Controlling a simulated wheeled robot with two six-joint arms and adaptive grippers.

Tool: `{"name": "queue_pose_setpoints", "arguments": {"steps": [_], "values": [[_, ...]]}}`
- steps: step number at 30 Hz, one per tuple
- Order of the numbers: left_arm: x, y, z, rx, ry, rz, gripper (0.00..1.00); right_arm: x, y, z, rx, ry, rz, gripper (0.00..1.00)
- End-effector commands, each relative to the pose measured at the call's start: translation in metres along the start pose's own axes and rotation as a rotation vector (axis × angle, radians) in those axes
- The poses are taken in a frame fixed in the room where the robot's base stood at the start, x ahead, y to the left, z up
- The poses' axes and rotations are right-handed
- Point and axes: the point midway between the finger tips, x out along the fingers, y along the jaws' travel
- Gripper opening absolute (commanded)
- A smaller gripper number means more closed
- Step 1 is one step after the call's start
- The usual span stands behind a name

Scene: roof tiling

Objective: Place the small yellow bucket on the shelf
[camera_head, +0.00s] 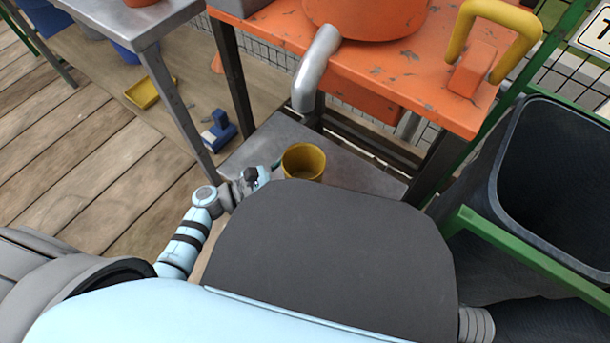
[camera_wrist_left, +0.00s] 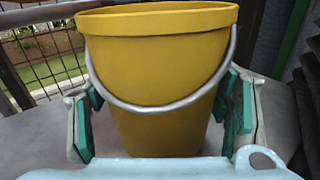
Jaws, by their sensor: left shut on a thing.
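The small yellow bucket (camera_head: 303,160) is upright and open-topped, over the grey metal lower shelf (camera_head: 360,182) under the orange table. In the left wrist view the bucket (camera_wrist_left: 160,60) fills the middle, with its grey wire handle hanging across the near side. My left gripper (camera_head: 274,172) comes from the left and is shut on the bucket; its teal-padded fingers (camera_wrist_left: 162,115) clasp both sides. My right gripper is not in view.
The orange table (camera_head: 440,105) with its legs stands above the shelf. A grey pipe (camera_head: 315,68) hangs down from its front edge. A dark bin (camera_head: 555,180) in a green frame stands at right. A blue tool (camera_head: 219,131) and yellow tray (camera_head: 148,92) lie at left.

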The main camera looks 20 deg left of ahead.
Motion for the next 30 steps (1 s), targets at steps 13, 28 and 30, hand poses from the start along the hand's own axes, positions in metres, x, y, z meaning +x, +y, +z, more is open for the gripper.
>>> {"name": "queue_pose_setpoints", "arguments": {"steps": [13, 28, 30], "values": [[0.0000, -0.0003, -0.0027, 0.000, 0.000, 0.000, 0.86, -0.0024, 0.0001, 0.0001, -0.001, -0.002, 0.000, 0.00], [0.0000, -0.0002, -0.0019, 0.000, 0.000, 0.000, 0.91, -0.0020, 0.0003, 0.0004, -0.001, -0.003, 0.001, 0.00], [-0.0016, 0.0000, 0.0008, 0.000, 0.000, 0.000, 0.91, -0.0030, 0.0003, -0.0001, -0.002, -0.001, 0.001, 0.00]]}}
